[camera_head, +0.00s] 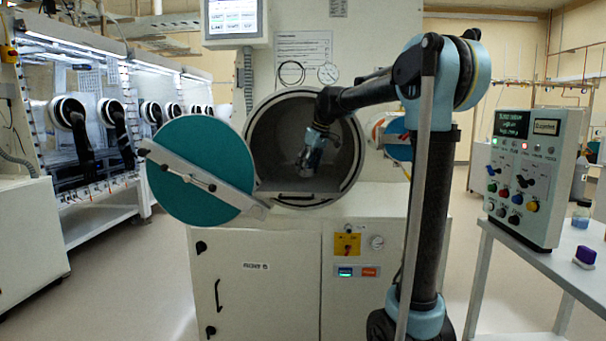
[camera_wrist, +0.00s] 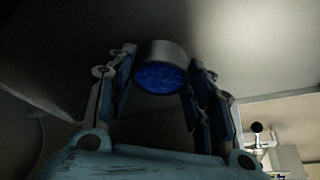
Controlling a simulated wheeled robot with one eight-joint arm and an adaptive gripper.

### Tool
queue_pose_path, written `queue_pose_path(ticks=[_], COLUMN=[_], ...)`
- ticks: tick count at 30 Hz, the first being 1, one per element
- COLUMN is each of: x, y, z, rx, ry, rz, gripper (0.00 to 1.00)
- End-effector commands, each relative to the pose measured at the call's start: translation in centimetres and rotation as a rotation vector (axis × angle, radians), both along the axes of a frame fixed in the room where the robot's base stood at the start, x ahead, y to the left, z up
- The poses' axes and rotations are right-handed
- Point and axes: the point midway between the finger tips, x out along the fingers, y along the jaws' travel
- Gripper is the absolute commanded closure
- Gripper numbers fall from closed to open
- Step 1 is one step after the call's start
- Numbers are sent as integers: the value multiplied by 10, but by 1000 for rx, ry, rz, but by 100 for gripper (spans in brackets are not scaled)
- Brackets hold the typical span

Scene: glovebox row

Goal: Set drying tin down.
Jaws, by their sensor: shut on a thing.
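The drying tin (camera_wrist: 163,51) is a short grey metal cylinder with a bright blue, mottled face turned toward the wrist camera. My gripper (camera_wrist: 161,68) is shut on the tin, with a finger on either side of it. In the head view my gripper (camera_head: 307,164) points downward inside the open round antechamber (camera_head: 265,140). The tin is too small and dark there to make out. The dim chamber surface fills most of the wrist view, and I cannot tell whether the tin touches it.
The teal round door (camera_head: 190,178) stands open at the left of the opening. A control box (camera_head: 530,175) and a purple object (camera_head: 585,256) are on the right-hand table. Gloveboxes (camera_head: 75,115) line the left.

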Motion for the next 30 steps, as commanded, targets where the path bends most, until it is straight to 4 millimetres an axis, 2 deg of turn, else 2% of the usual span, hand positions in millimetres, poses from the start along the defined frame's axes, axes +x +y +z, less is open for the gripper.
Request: queue_pose_path(ticks=[6,17,18,20,30], x=[14,15,15,15,16], y=[18,18,18,18,17], z=[-18,-22,-21,-21,-21], rx=[1,0,0,0,0], ry=[-1,0,0,0,0], rz=[1,0,0,0,-1], gripper=[77,77,45,32,32])
